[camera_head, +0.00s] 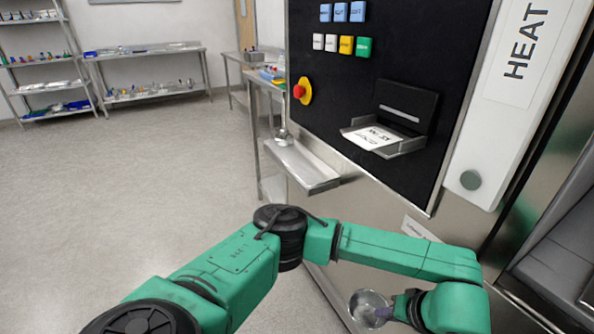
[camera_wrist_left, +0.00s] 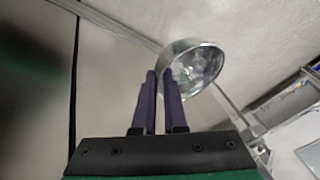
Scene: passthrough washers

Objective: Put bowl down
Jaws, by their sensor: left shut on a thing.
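A shiny metal bowl (camera_head: 367,306) is at the bottom of the head view, to the left of my left wrist. My left gripper (camera_head: 388,311) is shut on its rim and holds it off the floor, low in front of the steel machine. In the left wrist view the bowl (camera_wrist_left: 200,70) sits at the tips of the two dark purple fingers of the left gripper (camera_wrist_left: 161,78). The bowl is tilted in that view, and its inside looks empty. My right gripper is not in view.
A washer machine (camera_head: 385,60) has a black control panel, a red stop button (camera_head: 299,91) and a paper holder (camera_head: 405,125). A small steel ledge (camera_head: 303,166) juts from its left side. Metal shelves (camera_head: 150,55) stand far back left. The left floor is open.

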